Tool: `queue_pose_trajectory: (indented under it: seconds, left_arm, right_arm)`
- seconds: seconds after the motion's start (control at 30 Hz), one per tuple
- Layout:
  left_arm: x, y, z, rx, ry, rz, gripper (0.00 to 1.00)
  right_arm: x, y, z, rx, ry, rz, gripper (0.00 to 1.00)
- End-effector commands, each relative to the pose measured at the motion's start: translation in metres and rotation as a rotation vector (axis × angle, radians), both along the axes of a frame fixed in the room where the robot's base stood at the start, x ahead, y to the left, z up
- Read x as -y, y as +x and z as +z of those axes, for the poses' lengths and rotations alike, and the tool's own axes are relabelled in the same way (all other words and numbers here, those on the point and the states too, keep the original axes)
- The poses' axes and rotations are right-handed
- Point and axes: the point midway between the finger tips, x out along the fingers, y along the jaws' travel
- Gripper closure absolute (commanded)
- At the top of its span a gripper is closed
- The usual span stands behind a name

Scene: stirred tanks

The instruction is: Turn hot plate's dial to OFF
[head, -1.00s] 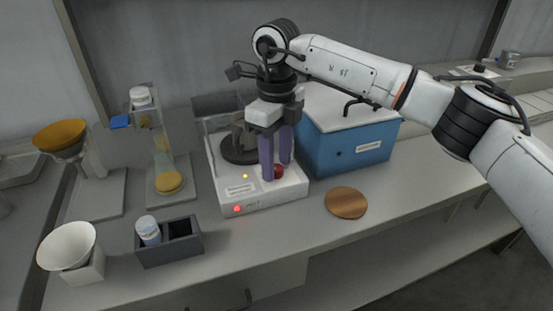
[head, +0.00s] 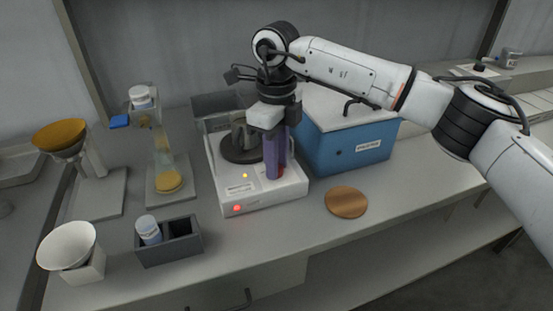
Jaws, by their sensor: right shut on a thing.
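The white hot plate (head: 262,200) stands on the bench, with a dark round heating top (head: 238,148) and a grey metal vessel on it. A yellow light (head: 245,175) and a red light (head: 237,208) glow on its front. My left gripper is not in view.
A blue box (head: 352,150) with a white lid stands right of the hot plate. A copper-coloured disc (head: 347,202) lies in front of it. Left are a dark two-slot holder (head: 168,250) with a white-capped bottle, a white funnel (head: 67,246) and a stand with a glass column (head: 162,160).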

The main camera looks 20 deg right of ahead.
Motion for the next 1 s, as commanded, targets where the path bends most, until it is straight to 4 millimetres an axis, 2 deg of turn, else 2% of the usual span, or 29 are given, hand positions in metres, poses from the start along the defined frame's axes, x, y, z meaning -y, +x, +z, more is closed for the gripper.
queue_pose_trajectory:
  seconds: [1.0]
  left_arm:
    - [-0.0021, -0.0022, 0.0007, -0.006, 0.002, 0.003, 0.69]
  right_arm:
    - [-0.0002, 0.0009, 0.0021, 0.005, 0.001, 0.913, 0.99]
